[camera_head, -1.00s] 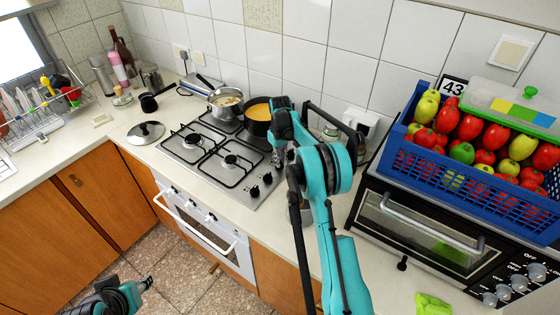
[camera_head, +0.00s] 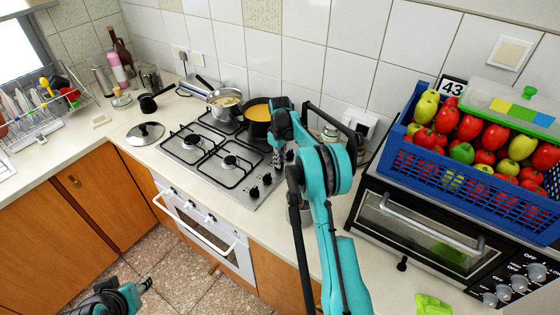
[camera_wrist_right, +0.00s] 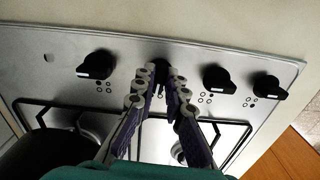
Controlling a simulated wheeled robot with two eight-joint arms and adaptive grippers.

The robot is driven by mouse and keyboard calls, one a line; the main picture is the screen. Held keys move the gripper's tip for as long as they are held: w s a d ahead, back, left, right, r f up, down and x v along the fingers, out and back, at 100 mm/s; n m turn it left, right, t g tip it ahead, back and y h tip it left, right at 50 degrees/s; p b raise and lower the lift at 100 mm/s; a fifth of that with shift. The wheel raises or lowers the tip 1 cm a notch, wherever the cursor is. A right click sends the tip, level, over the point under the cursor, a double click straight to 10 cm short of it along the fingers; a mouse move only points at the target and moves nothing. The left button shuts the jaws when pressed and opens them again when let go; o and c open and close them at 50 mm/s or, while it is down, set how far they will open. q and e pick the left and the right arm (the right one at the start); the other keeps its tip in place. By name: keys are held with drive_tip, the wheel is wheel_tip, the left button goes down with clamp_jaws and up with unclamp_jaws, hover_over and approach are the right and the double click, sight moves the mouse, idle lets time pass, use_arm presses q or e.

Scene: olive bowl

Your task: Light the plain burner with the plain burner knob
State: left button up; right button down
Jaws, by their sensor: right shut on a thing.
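The steel hob (camera_head: 187,160) has two bare burners in view, a left one (camera_head: 192,141) and a front one (camera_head: 229,161); I see no flame on either. Black knobs line its right side. In the right wrist view, my right gripper (camera_wrist_right: 159,78) is shut on the second knob from the left (camera_wrist_right: 158,66), which the fingertips partly hide. Another knob (camera_wrist_right: 97,64) is left of it and two more (camera_wrist_right: 218,79) (camera_wrist_right: 268,86) are right of it. I cannot tell which knob serves which burner. My left gripper (camera_head: 145,284) hangs low over the floor, its fingers too small to judge.
An oven with a blue fruit crate (camera_head: 470,187) is at the right. A lid (camera_head: 146,132) lies left of the hob.

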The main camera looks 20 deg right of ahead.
drive_tip(key=c, duration=1.6)
unclamp_jaws()
drive_tip(key=shift+o, duration=0.2)
drive_tip(key=shift+r, duration=0.1)
wheel_tip(320, 180, up, 12)
